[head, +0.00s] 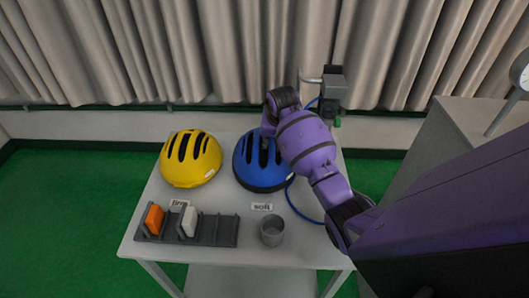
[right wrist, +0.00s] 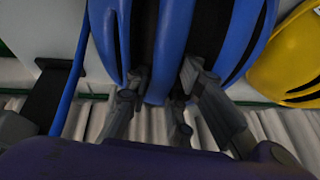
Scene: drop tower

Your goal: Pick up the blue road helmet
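The blue road helmet (head: 250,173) sits on the table with dark vents along its top, right of the yellow helmet. My right gripper (head: 265,144) reaches down onto its top from the right and hides part of it. In the right wrist view the two fingers (right wrist: 163,82) are apart, on either side of a blue rib of the helmet (right wrist: 178,30). Their tips lie at the vents, close to the rib. I cannot tell whether they press on it. My left gripper is in neither view.
The yellow helmet (head: 190,160) stands close on the left. On the table (head: 185,250) are name cards, a grey rack (head: 210,230) with orange and white blocks, and a grey cup (head: 272,231). A blue cable (head: 295,208) runs right of the helmet. A grey device (head: 333,88) stands behind.

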